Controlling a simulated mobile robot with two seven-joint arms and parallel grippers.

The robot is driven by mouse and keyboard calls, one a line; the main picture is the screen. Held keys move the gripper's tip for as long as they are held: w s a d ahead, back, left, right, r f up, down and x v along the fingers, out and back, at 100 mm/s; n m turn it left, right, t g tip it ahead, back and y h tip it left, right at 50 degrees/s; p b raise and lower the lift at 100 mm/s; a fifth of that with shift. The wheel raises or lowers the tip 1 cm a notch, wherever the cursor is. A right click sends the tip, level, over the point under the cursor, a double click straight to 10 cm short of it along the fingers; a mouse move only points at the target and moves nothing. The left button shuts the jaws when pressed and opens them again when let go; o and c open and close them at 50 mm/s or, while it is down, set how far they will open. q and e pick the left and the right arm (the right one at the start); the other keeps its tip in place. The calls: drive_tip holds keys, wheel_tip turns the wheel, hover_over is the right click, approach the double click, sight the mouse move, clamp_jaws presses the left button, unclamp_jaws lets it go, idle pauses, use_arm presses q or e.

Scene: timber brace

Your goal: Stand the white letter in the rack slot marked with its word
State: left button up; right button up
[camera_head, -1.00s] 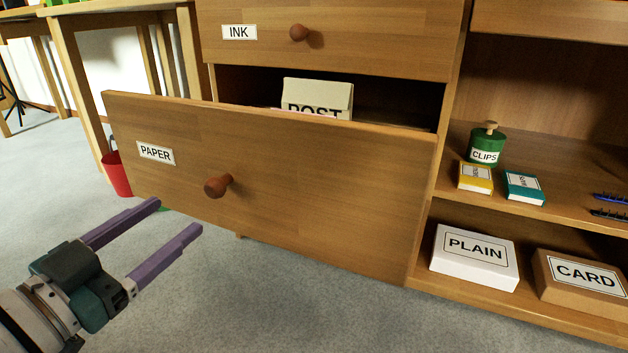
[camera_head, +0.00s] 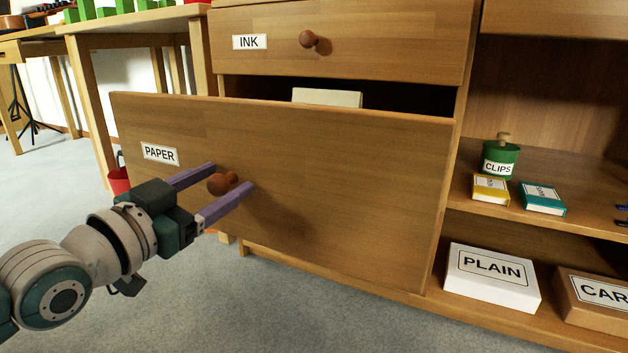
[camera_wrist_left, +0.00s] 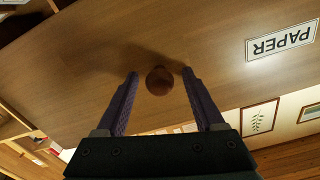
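The drawer marked PAPER (camera_head: 330,190) stands pulled out below the drawer marked INK (camera_head: 385,45). Its round brown knob (camera_head: 219,184) lies between the two purple fingers of my left gripper (camera_head: 222,183). In the left wrist view the knob (camera_wrist_left: 159,81) has clear gaps to both fingers of the left gripper (camera_wrist_left: 160,88), so the gripper is open around it. The top edge of a pale item (camera_head: 327,97) shows inside the PAPER drawer; its front is hidden by the drawer front. I see no white letter or marked rack slot. My right gripper is out of view.
Right of the drawers are open shelves with a green CLIPS jar (camera_head: 500,159), a yellow box (camera_head: 491,189), a teal box (camera_head: 542,197), a white PLAIN box (camera_head: 491,277) and a brown CARD box (camera_head: 596,300). A red bucket (camera_head: 118,180) is at the left. Bare floor lies in front.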

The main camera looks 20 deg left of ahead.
use_arm(q)
clamp_jaws()
idle(0.3)
idle(0.9)
